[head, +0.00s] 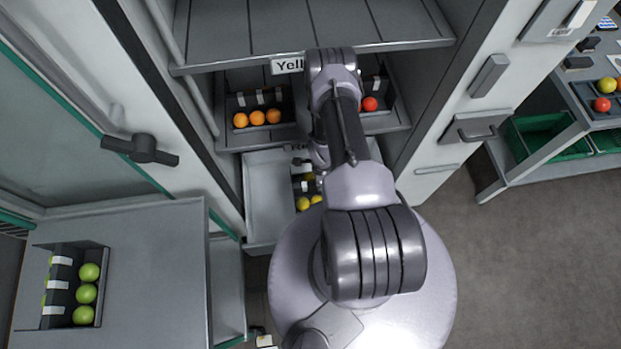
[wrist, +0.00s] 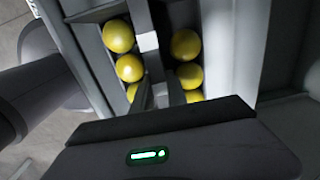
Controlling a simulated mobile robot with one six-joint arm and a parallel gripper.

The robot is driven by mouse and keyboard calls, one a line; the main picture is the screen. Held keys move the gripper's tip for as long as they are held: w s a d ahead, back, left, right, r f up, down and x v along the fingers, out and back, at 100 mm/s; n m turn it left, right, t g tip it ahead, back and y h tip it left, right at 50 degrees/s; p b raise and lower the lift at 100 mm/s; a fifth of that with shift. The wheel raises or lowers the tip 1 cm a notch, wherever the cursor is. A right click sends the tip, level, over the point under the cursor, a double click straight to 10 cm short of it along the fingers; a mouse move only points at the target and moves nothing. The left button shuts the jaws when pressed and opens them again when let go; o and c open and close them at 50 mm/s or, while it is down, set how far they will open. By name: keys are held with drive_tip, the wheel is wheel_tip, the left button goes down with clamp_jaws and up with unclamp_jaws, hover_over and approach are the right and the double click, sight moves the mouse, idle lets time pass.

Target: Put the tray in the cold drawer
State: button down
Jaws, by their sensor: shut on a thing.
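In the wrist view, my gripper (wrist: 160,96) is shut on the central divider of a dark tray (wrist: 174,20). The tray holds yellow tomatoes (wrist: 130,68) in two rows, one on each side of the divider. In the head view, part of this tray (head: 296,186) and its yellow tomatoes (head: 304,203) show beside my arm, which hides the rest and my gripper. The tray is in or just over the open pale drawer (head: 266,190) low in the cabinet. I cannot tell whether it touches the drawer floor.
Above the drawer, a shelf (head: 229,143) holds a tray of orange tomatoes (head: 257,117) and a tray with red tomatoes (head: 369,104). A label reading "Yell" (head: 289,66) hangs above. A tray of green tomatoes (head: 87,293) stands on the counter (head: 150,260) at left. Green crates (head: 540,135) stand right.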

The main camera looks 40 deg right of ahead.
drive_tip(key=f+b, duration=0.2)
drive_tip(key=f, duration=0.3)
drive_tip(key=f+b, duration=0.3)
drive_tip(key=f, duration=0.2)
drive_tip(key=w+f+b, duration=0.1)
drive_tip(key=f+b, duration=0.1)
drive_tip(key=f, duration=0.3)
drive_tip(key=shift+b, duration=0.35)
drive_tip(key=shift+f, duration=0.15)
drive_tip(key=c, duration=1.3)
unclamp_jaws()
wheel_tip(320, 180, up, 12)
drive_tip(key=p, duration=0.5)
drive_tip(key=shift+r+p, duration=0.2)
drive_tip(key=shift+p, duration=0.2)
